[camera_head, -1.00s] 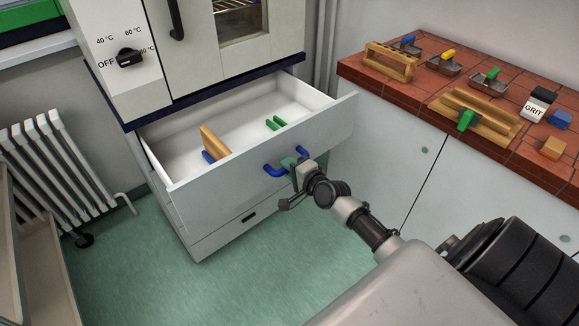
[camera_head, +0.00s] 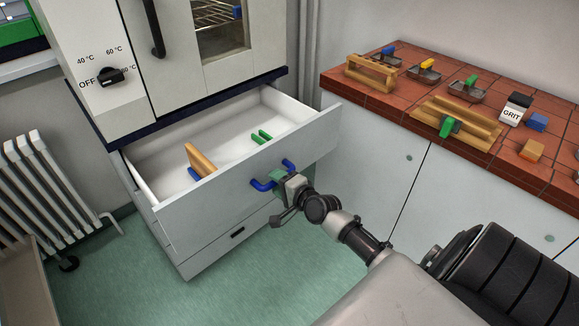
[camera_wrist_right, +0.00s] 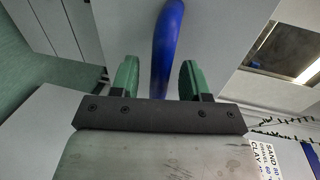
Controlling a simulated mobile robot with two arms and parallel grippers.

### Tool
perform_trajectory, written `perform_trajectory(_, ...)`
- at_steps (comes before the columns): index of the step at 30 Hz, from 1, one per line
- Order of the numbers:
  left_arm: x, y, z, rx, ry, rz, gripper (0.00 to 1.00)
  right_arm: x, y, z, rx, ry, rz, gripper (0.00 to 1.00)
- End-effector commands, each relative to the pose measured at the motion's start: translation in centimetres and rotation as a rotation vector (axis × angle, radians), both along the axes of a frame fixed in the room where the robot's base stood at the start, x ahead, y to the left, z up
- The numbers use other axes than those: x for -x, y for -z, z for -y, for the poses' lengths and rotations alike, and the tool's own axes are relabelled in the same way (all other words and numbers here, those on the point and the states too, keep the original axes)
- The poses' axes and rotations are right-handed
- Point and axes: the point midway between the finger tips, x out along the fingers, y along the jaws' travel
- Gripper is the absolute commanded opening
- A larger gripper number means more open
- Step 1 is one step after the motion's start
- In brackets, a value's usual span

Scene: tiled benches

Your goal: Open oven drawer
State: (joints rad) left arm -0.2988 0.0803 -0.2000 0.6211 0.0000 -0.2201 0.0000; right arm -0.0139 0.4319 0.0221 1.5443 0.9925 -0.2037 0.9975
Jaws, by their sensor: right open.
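The oven drawer (camera_head: 225,192) under the oven is pulled out, and its white inside shows. Its blue handle (camera_head: 263,186) is on the front panel. My right gripper (camera_head: 278,177) is at the handle. In the right wrist view the blue handle (camera_wrist_right: 167,50) runs between the two green fingers (camera_wrist_right: 157,80), with a gap on each side, so the gripper is open around it. In the drawer lie a wooden piece with a blue part (camera_head: 200,160) and a green item (camera_head: 261,137). My left gripper is not in view.
The oven (camera_head: 190,50) stands above the drawer. A lower drawer (camera_head: 235,235) is shut. At the right is a red tiled bench (camera_head: 400,105) with wooden racks, small trays and a GRIT container (camera_head: 515,109). A white radiator (camera_head: 50,185) stands left. Green floor is clear in front.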

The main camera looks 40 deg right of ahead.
Motion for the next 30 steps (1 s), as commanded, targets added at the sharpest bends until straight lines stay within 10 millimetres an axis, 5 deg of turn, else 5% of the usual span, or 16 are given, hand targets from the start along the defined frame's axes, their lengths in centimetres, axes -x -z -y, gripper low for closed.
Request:
perform_trajectory(9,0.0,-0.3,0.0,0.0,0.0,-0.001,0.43,6.3,-1.1,0.5,0.001,-0.001,-0.005,0.46)
perform_trajectory(15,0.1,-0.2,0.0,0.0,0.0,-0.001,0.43,8.8,-1.7,0.7,0.002,-0.001,-0.003,0.46)
perform_trajectory(30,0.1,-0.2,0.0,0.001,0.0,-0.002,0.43,9.4,-1.9,0.7,0.001,-0.001,-0.002,0.46)
